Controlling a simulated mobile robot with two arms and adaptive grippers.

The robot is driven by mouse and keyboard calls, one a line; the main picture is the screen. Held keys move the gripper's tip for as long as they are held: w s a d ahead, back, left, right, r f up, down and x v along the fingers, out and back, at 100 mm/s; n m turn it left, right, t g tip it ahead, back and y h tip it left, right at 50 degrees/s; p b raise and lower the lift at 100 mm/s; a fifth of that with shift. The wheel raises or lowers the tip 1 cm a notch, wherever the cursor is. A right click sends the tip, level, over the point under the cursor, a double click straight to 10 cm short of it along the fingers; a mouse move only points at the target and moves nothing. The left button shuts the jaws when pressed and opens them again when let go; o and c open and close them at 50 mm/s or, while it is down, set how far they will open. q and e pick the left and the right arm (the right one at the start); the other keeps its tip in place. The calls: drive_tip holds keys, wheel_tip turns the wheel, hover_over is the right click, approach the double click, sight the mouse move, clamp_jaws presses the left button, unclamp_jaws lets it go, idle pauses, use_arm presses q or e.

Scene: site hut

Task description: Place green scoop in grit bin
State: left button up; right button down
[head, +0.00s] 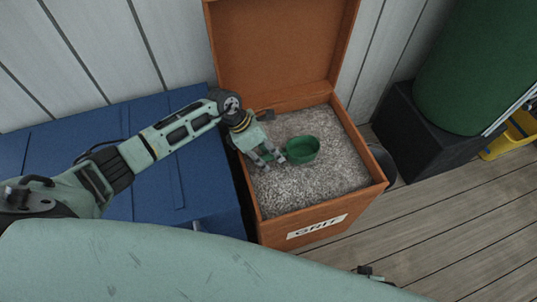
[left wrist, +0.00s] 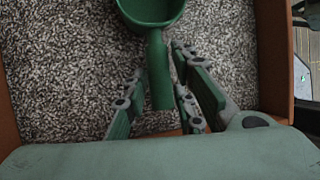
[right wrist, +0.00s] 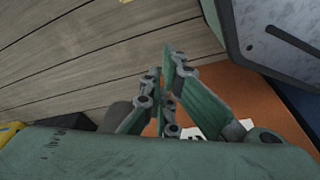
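The green scoop (head: 302,149) is inside the orange grit bin (head: 318,214), its cup facing up over the grey grit. In the left wrist view its cup shows at the top and its handle (left wrist: 159,75) points toward my gripper. My left gripper (head: 272,160) is low over the grit, also inside the bin. Its fingers (left wrist: 157,85) stand on either side of the handle, with gaps showing on both sides, so it looks open. My right gripper (right wrist: 162,62) is outside the bin, above the floor, with fingertips close together and nothing between them.
The bin's lid (head: 281,45) stands open at the back. A blue chest (head: 165,170) is left of the bin. A black block (head: 428,120) under a green barrel (head: 475,65) and a yellow item (head: 512,135) are right. Plank floor (head: 440,200) is clear in front.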

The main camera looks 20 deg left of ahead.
use_arm(q)
drive_tip(key=shift+o, duration=1)
